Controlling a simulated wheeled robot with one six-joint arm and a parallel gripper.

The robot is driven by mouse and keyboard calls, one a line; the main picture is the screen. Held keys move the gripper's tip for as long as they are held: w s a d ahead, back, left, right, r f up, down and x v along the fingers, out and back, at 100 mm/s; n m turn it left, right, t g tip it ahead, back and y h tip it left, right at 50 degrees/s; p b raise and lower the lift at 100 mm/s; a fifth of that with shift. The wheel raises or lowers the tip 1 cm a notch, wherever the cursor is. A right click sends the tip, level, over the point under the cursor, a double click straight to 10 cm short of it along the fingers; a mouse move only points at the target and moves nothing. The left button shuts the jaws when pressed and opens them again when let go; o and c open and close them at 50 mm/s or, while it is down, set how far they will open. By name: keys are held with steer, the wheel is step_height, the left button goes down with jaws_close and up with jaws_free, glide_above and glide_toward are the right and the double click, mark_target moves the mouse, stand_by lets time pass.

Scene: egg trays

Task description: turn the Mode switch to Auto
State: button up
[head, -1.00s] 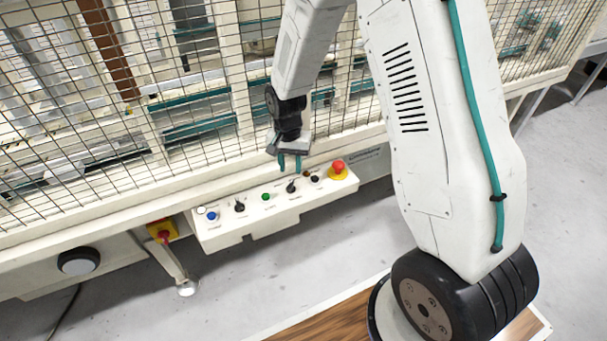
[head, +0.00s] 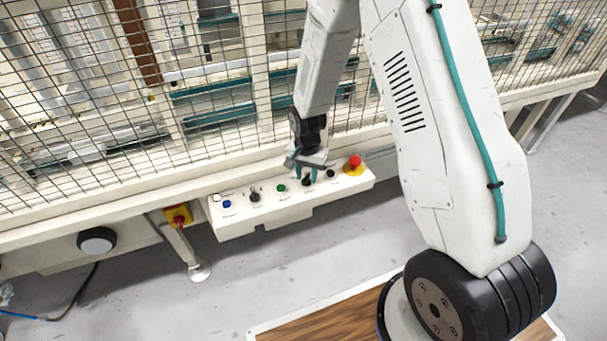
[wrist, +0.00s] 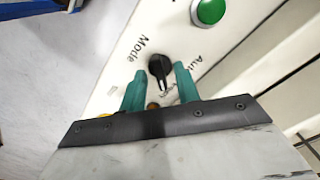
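The Mode switch (wrist: 160,67) is a black rotary knob on a white panel, with a narrow pointer towards the bottom of the wrist view. The word "Mode" is printed to its left, and an "Auto" label (wrist: 197,64) to its right is partly hidden by a finger. My gripper (wrist: 160,88) is open, with its teal fingers on either side of the knob's pointer. A gap shows at the left finger; whether the right finger touches is unclear. In the head view my gripper (head: 306,178) is down at the switch (head: 306,182), which is partly covered.
A green button (head: 281,188) is beside the switch. Farther left are another black switch (head: 255,195) and a blue button (head: 227,204). A red emergency stop (head: 355,161) on a yellow base is close on the right. A wire mesh fence (head: 90,110) rises behind the panel.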

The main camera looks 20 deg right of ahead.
jaws_close()
steer(key=shift+a, duration=0.25)
steer(key=shift+d, duration=0.1)
steer(key=shift+r+n, duration=0.1)
steer(key=shift+n, duration=0.2)
steer(key=shift+w+d+n, duration=0.15)
steer(key=shift+n, duration=0.65)
steer(key=n, duration=0.9)
steer(key=shift+w+n, duration=0.1)
steer(key=shift+n, duration=2.2)
